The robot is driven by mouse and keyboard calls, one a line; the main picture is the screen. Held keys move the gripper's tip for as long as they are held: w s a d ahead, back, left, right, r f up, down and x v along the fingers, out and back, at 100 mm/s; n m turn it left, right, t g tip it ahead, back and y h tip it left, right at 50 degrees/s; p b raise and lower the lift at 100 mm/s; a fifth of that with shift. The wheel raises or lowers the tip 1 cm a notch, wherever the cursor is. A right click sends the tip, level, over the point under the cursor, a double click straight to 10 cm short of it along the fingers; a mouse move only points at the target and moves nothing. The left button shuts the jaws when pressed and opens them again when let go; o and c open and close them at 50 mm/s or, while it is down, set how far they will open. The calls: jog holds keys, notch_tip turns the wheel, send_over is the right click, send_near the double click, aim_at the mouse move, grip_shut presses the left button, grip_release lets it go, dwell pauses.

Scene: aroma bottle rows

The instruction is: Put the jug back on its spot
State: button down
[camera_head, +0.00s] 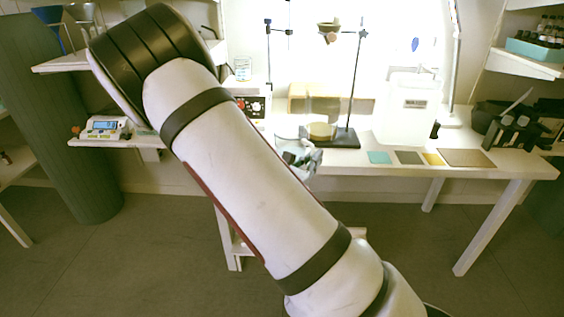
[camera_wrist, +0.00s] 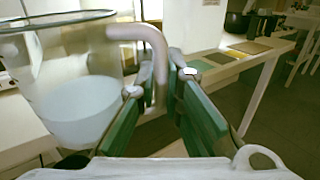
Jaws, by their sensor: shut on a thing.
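The jug (camera_wrist: 78,105) is clear glass with a pale liquid or content in its lower part. It fills the left of the wrist view, its rim near the top edge. My gripper (camera_wrist: 160,83) has its green fingers on either side of the jug's curved handle (camera_wrist: 158,55) and is shut on it. The jug looks about upright. In the head view my gripper (camera_head: 301,157) is at the table's front edge, partly behind my arm. The jug is hard to make out there, and whether its base touches the table is unclear.
The white table (camera_head: 350,165) carries teal (camera_head: 380,157), grey (camera_head: 408,157), yellow (camera_head: 433,158) and brown (camera_head: 466,157) squares near its front. A metal stand (camera_head: 352,90), a large translucent container (camera_head: 405,115) and black holders (camera_head: 515,125) stand behind or beside them.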

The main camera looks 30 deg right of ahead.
jog(key=shift+g, duration=0.3)
jog(key=w+d+b, duration=0.1)
jog(key=w+d, duration=0.1)
jog(key=w, duration=0.2)
jog(key=w+d+f+b, duration=0.1)
jog(key=w+d, duration=0.1)
jog(key=w, duration=0.3)
jog(key=w+d+f+b, duration=0.1)
jog(key=w+d+b, duration=0.1)
jog(key=w, duration=0.3)
jog(key=shift+w+d+f, duration=0.2)
jog(key=shift+d, duration=0.15)
jog(key=shift+f+b, duration=0.6)
jog(key=shift+f, duration=1.1)
jog(key=shift+f, duration=0.2)
jog(key=c, duration=1.8)
grip_release()
jog(key=shift+o, duration=0.4)
